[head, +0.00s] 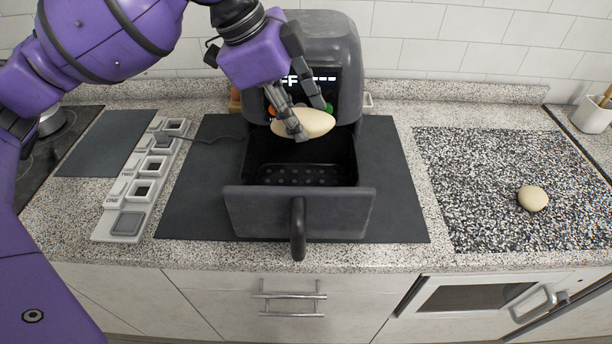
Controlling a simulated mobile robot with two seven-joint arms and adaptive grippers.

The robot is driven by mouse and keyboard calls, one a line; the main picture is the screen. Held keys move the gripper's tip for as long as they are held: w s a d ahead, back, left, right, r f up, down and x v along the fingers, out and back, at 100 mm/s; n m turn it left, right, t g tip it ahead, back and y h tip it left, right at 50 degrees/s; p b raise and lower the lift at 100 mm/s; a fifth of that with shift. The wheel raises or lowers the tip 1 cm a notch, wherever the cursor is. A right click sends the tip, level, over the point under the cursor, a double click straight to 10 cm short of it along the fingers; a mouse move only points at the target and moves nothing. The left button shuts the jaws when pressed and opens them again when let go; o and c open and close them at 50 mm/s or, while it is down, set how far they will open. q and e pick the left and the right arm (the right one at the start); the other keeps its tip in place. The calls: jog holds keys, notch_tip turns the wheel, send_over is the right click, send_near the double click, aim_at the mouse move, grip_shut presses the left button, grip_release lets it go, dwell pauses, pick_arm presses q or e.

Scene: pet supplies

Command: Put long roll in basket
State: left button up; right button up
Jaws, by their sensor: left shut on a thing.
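The long roll (317,123) is a pale, oval piece, held over the rear part of the open basket. My left gripper (298,122) is shut on the long roll, with its fingers pointing down. The basket (297,211) is a dark grey air fryer drawer, pulled out toward the front, with a perforated floor and a black handle. Its visible floor is empty. My right gripper is not in view.
The air fryer body (335,60) stands behind the basket on a dark mat (395,190). A round roll (532,198) lies on a speckled board (470,180) at right. A white power strip (125,195) lies at left. A white utensil holder (592,115) is at far right.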

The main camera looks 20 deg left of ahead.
pick_arm(q)
notch_tip(320, 180, down, 12)
jog(key=shift+r+b, duration=0.1)
jog(key=shift+b, duration=0.4)
jog(key=shift+f, duration=2.3)
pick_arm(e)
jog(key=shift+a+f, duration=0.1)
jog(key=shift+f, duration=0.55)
pick_arm(q)
jog(key=o, duration=1.2)
jog(key=shift+c, duration=0.2)
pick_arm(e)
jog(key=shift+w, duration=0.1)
